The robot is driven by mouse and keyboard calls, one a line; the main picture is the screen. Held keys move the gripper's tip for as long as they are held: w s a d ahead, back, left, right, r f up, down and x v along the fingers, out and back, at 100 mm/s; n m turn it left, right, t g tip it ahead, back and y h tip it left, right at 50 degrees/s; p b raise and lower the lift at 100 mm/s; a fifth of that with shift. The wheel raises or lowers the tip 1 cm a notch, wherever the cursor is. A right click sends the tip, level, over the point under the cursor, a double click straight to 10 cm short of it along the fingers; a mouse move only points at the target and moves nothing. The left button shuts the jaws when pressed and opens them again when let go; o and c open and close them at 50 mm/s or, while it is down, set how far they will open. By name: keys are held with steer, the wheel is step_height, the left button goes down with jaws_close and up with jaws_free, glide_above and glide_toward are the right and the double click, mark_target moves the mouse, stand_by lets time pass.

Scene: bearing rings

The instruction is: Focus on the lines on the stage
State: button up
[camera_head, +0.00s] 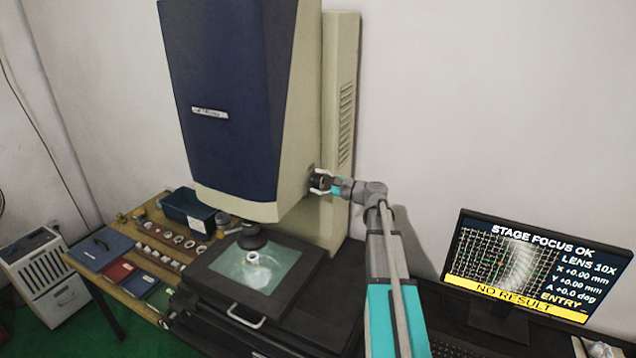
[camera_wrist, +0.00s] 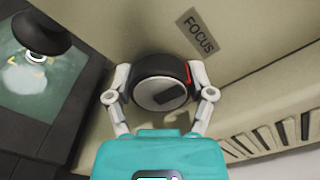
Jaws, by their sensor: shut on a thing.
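The measuring machine (camera_head: 230,100) stands with its dark blue and cream head above a stage (camera_head: 222,270) with a lit glass window. A pale ring (camera_head: 253,258) sits on the glass under the dark lens (camera_head: 252,237). My gripper (camera_head: 322,182) is at the right side of the head. In the wrist view, my gripper (camera_wrist: 160,92) is shut on the round black focus knob (camera_wrist: 157,80), one finger on each side. A label reading FOCUS (camera_wrist: 196,32) is beside the knob. The monitor (camera_head: 535,265) reads "STAGE FOCUS OK", "LENS 10X" and "NO RESULT", with a grid picture.
A wooden table (camera_head: 120,275) at left holds several rings, a dark blue bin (camera_head: 188,212) and coloured trays (camera_head: 102,248). A keyboard (camera_head: 452,348) lies below the monitor. A white cabinet (camera_head: 48,275) stands on the floor at far left. The wall is close behind the machine.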

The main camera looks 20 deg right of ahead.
steer(key=shift+n, duration=0.4)
steer(key=o, duration=1.1)
steer(key=v, duration=1.2)
